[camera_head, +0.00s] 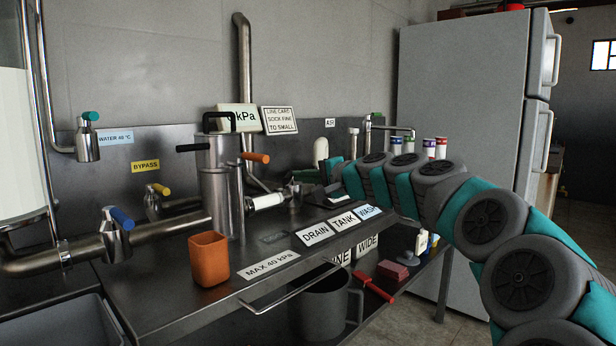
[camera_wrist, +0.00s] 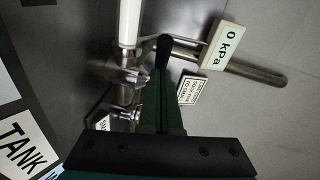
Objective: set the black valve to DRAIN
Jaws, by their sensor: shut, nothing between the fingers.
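A black handle (camera_wrist: 163,50) shows in the wrist view just beyond my fingertips, beside a metal pipe fitting (camera_wrist: 130,75) and a white tube (camera_wrist: 130,22). I cannot tell whether the fingers touch it, or which label it points to. In the head view the matching fitting is partly hidden by my gripper (camera_head: 302,176). My gripper is shut and empty, low over the back of the bench. The DRAIN label (camera_head: 315,234), TANK label (camera_head: 344,220) and WASH label (camera_head: 369,211) run along the bench's front edge, DRAIN leftmost.
A steel filter housing (camera_head: 216,190) with black and orange handles stands left of my gripper. An orange cup (camera_head: 209,260) stands at the bench front. A pressure display (camera_head: 238,117) reading 0 kPa is behind. Blue (camera_head: 122,218) and yellow (camera_head: 161,189) valve handles are further left.

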